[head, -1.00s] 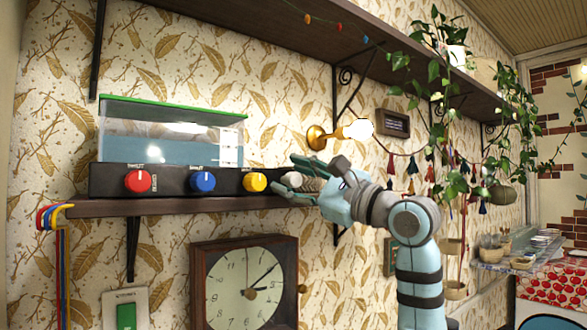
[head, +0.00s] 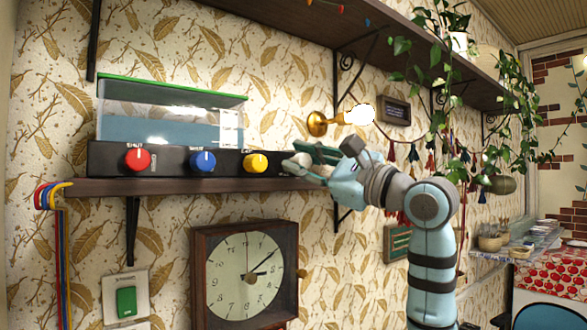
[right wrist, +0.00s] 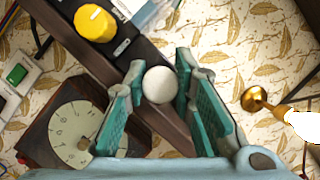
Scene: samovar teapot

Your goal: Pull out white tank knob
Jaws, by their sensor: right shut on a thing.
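The tank (head: 170,128) with a green top edge stands behind a dark control panel (head: 227,161) on a shelf. The panel carries a red knob (head: 137,160), a blue knob (head: 203,161) and a yellow knob (head: 255,164). The white knob (right wrist: 160,85) is at the panel's right end in the right wrist view, beyond the yellow knob (right wrist: 95,23). My right gripper (head: 302,160) is at that end, its teal fingers (right wrist: 159,82) on either side of the white knob and shut on it. My left gripper is not in view.
A brass wall lamp (head: 318,123) with a lit bulb sits just above my right gripper. A framed clock (head: 245,275) hangs below the shelf (head: 170,187). An upper shelf (head: 290,30) with hanging plants runs above. Coloured cords (head: 50,197) hang at the left.

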